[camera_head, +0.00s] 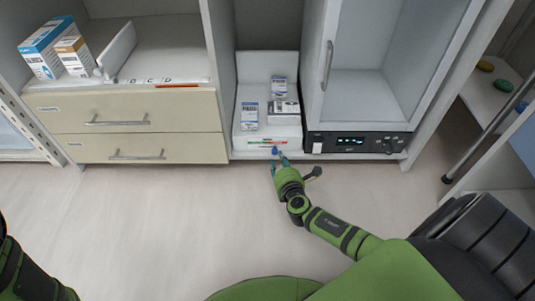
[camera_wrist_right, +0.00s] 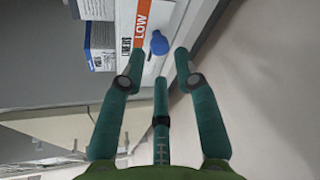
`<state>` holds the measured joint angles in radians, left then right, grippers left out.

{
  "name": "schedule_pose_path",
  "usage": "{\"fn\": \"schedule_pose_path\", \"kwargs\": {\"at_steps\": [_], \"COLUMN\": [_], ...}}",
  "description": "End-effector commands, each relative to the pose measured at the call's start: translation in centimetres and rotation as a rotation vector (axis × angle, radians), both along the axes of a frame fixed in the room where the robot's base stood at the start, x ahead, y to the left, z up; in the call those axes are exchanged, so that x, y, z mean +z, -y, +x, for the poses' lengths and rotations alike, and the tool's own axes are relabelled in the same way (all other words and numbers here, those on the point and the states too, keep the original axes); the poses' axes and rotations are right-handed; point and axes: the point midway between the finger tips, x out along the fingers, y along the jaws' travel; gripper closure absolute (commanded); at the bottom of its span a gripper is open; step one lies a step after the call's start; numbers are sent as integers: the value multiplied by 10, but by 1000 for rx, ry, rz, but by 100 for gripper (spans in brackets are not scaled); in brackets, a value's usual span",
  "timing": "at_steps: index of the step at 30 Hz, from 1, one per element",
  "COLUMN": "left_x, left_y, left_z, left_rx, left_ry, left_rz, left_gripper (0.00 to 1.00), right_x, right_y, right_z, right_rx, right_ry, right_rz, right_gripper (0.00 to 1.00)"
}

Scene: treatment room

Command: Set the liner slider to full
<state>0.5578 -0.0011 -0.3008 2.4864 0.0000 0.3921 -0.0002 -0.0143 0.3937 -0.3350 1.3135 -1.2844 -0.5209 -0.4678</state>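The liner slider's blue knob (camera_head: 275,150) sits on the front edge of a white dispenser unit (camera_head: 240,120) in the middle bay, below a coloured strip (camera_head: 266,142). In the right wrist view, the knob (camera_wrist_right: 159,43) is beside an orange label reading LOW (camera_wrist_right: 142,17), with the word LINERS next to it. My right gripper (camera_head: 279,162) is at the front of the unit. Its teal fingers (camera_wrist_right: 158,60) are spread, with the knob just ahead of and between the tips; contact cannot be told. My left arm shows at the lower left, but its gripper is out of view.
Small boxes (camera_head: 249,115) stand on the unit. To its right is a black control panel (camera_head: 352,142) under a glass-fronted cabinet (camera_head: 365,85). Drawers (camera_head: 125,122) are to the left. The floor (camera_head: 130,215) in front is clear.

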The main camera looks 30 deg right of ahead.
Motion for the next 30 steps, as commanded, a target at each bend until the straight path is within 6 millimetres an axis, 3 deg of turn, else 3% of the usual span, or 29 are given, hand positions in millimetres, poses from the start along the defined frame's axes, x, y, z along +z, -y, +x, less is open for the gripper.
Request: {"fn": "schedule_pose_path", "kwargs": {"at_steps": [3, 9, 19, 20, 22, 30], "left_x": [-11, -18, -17, -17, -17, -18], "left_y": [1, 3, 4, 4, 4, 4], "left_z": [-3, -6, -6, -6, -6, -6], "left_rx": [-5, -9, -9, -9, -9, -10], "left_ry": [3, 6, 4, 4, 4, 4], "left_rz": [-1, -1, -1, -1, -1, -1], "left_gripper": [100, 100, 100, 100, 100, 100], "right_x": [-9, -13, -13, -13, -13, -13], "right_y": [6, 12, 13, 13, 13, 11], "right_z": [19, 40, 44, 44, 44, 46], "right_rx": [-1, 0, 2, 2, 2, 1], "right_ry": [3, 3, 1, 2, 2, 2], "right_rz": [1, 4, 6, 7, 7, 7], "right_gripper": [68, 68, 68, 72, 100, 100]}}
